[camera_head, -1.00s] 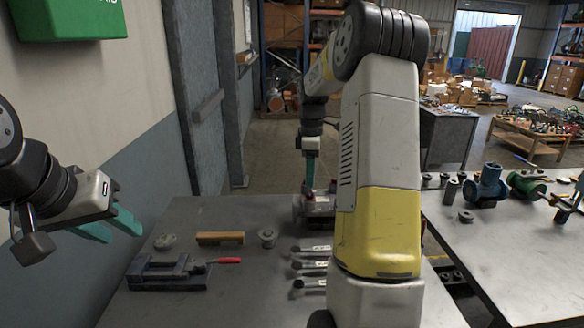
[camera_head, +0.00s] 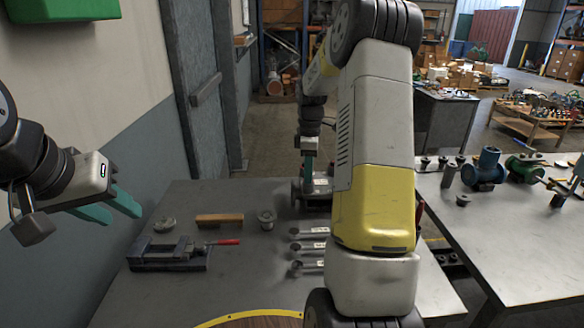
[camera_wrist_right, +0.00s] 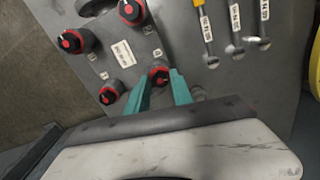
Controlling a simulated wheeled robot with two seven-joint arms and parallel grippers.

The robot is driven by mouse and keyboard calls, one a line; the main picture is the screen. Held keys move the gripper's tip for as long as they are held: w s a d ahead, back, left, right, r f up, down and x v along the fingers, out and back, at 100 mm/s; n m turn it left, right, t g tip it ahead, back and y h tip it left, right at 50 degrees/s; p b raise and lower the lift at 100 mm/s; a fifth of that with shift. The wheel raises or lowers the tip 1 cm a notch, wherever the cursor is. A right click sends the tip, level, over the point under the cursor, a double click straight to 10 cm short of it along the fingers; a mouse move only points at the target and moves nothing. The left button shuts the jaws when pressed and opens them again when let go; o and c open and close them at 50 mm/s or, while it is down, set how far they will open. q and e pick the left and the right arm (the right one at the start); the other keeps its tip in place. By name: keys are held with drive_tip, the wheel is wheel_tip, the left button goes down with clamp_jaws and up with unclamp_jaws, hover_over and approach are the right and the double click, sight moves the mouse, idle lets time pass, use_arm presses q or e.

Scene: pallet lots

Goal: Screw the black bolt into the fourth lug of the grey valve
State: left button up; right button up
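In the right wrist view a grey plate-like part (camera_wrist_right: 98,45), perhaps the grey valve, carries a white label and several black-topped pieces with red rings, such as one near the left (camera_wrist_right: 75,41). My right gripper (camera_wrist_right: 161,76) points its teal fingers at another red-ringed black piece (camera_wrist_right: 158,70), which shows between the fingertips; I cannot tell whether they grip it. In the head view the right gripper (camera_head: 308,172) is at the far edge of the near table, partly hidden by my arm. My left gripper (camera_head: 122,211) is open and empty, left of the table.
On the near table (camera_head: 200,300) are a dark vise (camera_head: 170,256) with a red handle, a wooden block (camera_head: 219,220), a metal ring (camera_head: 266,219) and labelled wrenches (camera_head: 309,247). A right-hand table holds a blue valve (camera_head: 487,170) and green valve (camera_head: 524,168). A yellow-rimmed round thing (camera_head: 250,317) shows at the bottom.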

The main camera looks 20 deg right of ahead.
clamp_jaws()
drive_tip(key=m, duration=0.6)
drive_tip(key=shift+m, duration=0.3)
drive_tip(key=m, duration=0.4)
drive_tip(key=shift+m, duration=0.4)
drive_tip(key=m, duration=0.6)
drive_tip(key=shift+m, duration=0.3)
drive_tip(key=m, duration=0.6)
drive_tip(key=shift+o, duration=1.6)
unclamp_jaws()
